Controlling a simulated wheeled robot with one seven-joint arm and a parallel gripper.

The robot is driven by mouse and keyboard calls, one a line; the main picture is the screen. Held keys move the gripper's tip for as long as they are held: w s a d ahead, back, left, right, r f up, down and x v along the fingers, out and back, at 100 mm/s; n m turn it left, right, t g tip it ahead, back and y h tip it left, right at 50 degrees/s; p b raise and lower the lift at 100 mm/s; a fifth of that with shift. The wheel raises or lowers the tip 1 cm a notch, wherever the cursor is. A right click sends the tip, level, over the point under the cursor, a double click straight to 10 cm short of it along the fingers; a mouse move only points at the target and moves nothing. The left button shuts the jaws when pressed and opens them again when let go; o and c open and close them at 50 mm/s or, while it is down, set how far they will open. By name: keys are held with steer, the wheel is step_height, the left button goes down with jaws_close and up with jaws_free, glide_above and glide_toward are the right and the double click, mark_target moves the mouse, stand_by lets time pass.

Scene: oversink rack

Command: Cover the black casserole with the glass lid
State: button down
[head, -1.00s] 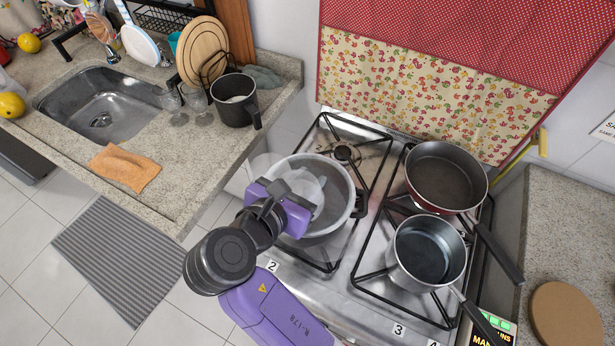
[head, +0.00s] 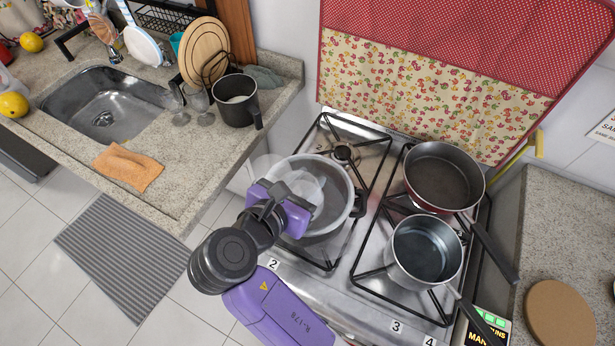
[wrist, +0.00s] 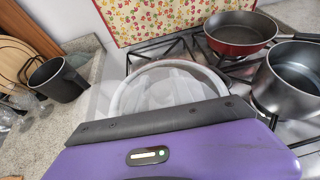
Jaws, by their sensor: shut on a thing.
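A wide round pot (head: 345,213) with a pale grey rim and dark grey inside stands on the front left burner; it looks to be the casserole, though its outside is mostly hidden. My gripper (head: 284,203) is over its left side, shut on the clear glass lid (head: 303,184). The lid is see-through and its outline is faint; it overlaps the pot's left part in the head view. In the wrist view the lid (wrist: 165,93) shows beyond my gripper (wrist: 160,122), in front of the pot's rim. I cannot tell whether lid and rim touch.
A red pan (head: 444,178) and a steel saucepan (head: 428,250) occupy the right burners, handles pointing front right. The counter (head: 200,160) at left holds a dark pot (head: 234,100), glasses (head: 202,108) and an orange cloth (head: 127,166). The back left burner (head: 344,154) is free.

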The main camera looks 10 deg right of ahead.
steer(key=c, duration=1)
jaws_free()
steer(key=shift+c, duration=0.2)
steer(key=shift+o, duration=0.2)
steer(key=o, duration=0.5)
steer(key=shift+o, duration=0.2)
steer(key=shift+r, duration=0.1)
step_height(320, 180, up, 2)
steer(key=p, duration=0.3)
steer(key=shift+r+p, duration=0.25)
steer(key=shift+p, duration=0.1)
steer(key=shift+r, duration=2.2)
